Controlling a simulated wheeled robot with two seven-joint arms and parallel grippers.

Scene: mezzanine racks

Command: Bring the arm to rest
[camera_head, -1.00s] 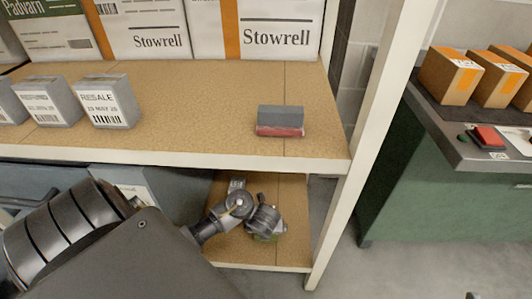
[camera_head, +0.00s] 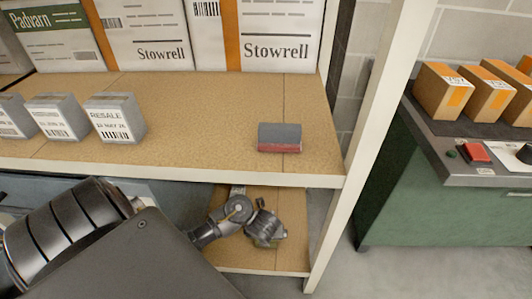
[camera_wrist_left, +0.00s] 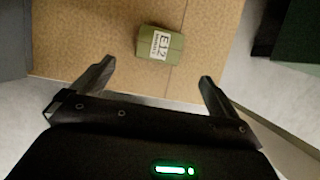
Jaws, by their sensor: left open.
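My left arm comes in from the left in the head view and reaches down in front of the lower shelf (camera_head: 293,200). My left gripper (camera_head: 266,228) is at the lower shelf, below the upper shelf's front edge. In the left wrist view its two fingers are spread and nothing is between them (camera_wrist_left: 157,75). A small green block (camera_wrist_left: 161,45) with a white "E12" label lies on the shelf board beyond the fingertips, apart from them. In the head view the gripper largely hides that block. My right gripper is not in view.
The upper shelf (camera_head: 200,115) holds a grey-and-red block (camera_head: 279,138), small grey boxes (camera_head: 115,118) and large Stowrell cartons (camera_head: 276,38). A white rack post (camera_head: 370,120) stands right of my gripper. A green bench (camera_head: 430,185) with orange-taped boxes (camera_head: 443,90) is further right.

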